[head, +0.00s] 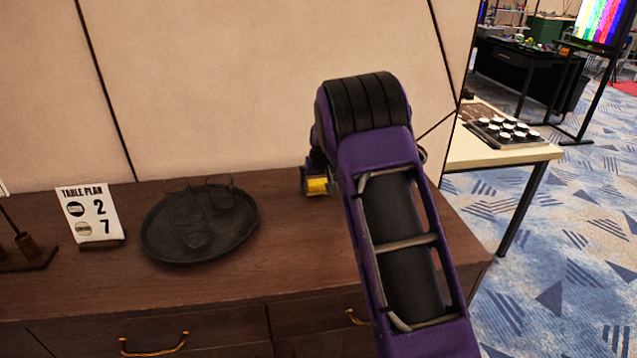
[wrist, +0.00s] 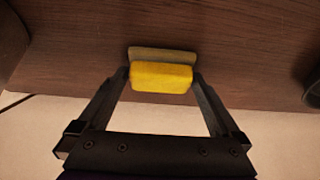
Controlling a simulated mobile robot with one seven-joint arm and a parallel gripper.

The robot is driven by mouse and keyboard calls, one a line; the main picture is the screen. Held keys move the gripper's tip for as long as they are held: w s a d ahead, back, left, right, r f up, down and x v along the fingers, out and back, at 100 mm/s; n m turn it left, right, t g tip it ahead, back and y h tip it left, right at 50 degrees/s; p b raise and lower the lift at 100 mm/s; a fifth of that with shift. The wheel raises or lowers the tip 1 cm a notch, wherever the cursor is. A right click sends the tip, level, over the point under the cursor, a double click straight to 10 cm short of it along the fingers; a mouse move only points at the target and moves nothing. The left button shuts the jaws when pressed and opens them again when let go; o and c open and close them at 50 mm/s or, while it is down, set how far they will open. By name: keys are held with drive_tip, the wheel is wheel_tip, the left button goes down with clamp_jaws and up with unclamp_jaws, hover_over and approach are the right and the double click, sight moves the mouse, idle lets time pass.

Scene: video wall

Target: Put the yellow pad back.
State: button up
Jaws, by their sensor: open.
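The yellow pad (wrist: 161,77) is a small block with rounded edges, seen between my fingertips in the wrist view. A flat tan-olive piece (wrist: 163,54) shows along its far side; I cannot tell if it is part of the pad or a separate thing. In the head view a bit of the yellow pad (head: 317,186) shows at the sideboard's back, left of my arm. My gripper (wrist: 161,79) is open, with one finger close to each side of the pad; contact is unclear. In the head view my arm hides most of the gripper.
The dark wood sideboard (head: 280,260) stands against a beige panel wall (head: 250,80). Left of the gripper, a round black tray (head: 165,255) holds clear glasses (head: 193,230). A table plan card (head: 90,213) stands farther left. The sideboard top between tray and gripper is clear.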

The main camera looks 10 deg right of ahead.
drive_tip(key=shift+r, duration=0.3)
drive_tip(key=v, duration=1.1)
drive_tip(key=shift+s+r+p, duration=0.25)
drive_tip(key=shift+r+p, duration=0.05)
drive_tip(key=shift+p, duration=0.05)
